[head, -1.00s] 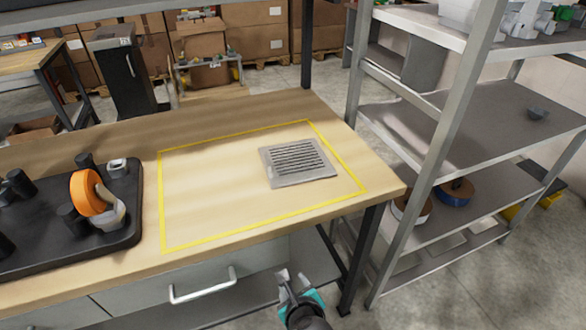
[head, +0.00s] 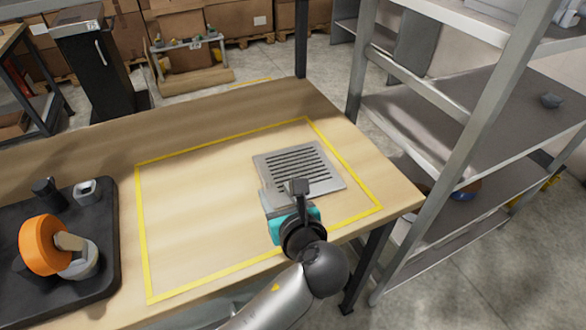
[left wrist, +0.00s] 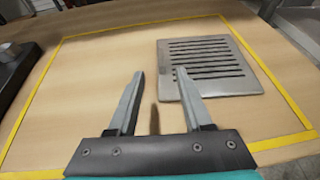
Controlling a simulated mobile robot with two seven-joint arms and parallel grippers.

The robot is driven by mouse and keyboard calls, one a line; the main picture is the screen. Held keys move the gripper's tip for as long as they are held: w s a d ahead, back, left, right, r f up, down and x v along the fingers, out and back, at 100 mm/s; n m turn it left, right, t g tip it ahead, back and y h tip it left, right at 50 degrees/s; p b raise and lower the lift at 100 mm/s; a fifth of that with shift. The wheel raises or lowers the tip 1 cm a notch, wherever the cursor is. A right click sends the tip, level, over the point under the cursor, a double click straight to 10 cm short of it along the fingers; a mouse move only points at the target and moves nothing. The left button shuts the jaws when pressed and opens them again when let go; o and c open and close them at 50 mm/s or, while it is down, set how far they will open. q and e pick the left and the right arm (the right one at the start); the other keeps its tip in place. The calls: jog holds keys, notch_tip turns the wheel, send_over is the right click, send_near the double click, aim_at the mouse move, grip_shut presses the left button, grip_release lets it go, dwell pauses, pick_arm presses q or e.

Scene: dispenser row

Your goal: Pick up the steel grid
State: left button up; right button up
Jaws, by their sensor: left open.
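The steel grid (head: 296,166) is a flat grey square plate with dark slots. It lies on the wooden table inside a yellow outline, towards the right side. In the left wrist view the grid (left wrist: 208,68) lies ahead and to the right. My left gripper (head: 283,192) is above the table at the grid's near edge and hides part of it in the head view. The right finger overlaps the grid's left edge in the picture. My right gripper is not in view.
A black tray (head: 98,268) with an orange tape roll (head: 45,245) and dark pegs is at the table's left. A metal shelf rack (head: 440,130) stands close to the table's right end. The yellow-outlined area (head: 190,220) left of the grid is clear.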

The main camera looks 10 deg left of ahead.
aim_at(264, 172)
pick_arm(q)
jog(key=b+x, duration=0.1)
jog(key=x, duration=0.4)
jog(key=shift+w+f, duration=0.15)
jog(key=shift+f, duration=0.05)
jog(key=shift+b+x, duration=0.35)
jog(key=shift+x, duration=0.5)
jog(key=b+x, duration=0.1)
jog(key=x, duration=0.2)
jog(key=shift+w+a+f, duration=0.1)
jog(key=shift+w+a, duration=0.1)
jog(key=shift+w, duration=0.15)
jog(key=shift+w+a+f+b, duration=0.1)
jog(key=shift+w+a+b, duration=0.1)
jog(key=shift+w+b, duration=0.15)
jog(key=c, duration=0.7)
grip_shut()
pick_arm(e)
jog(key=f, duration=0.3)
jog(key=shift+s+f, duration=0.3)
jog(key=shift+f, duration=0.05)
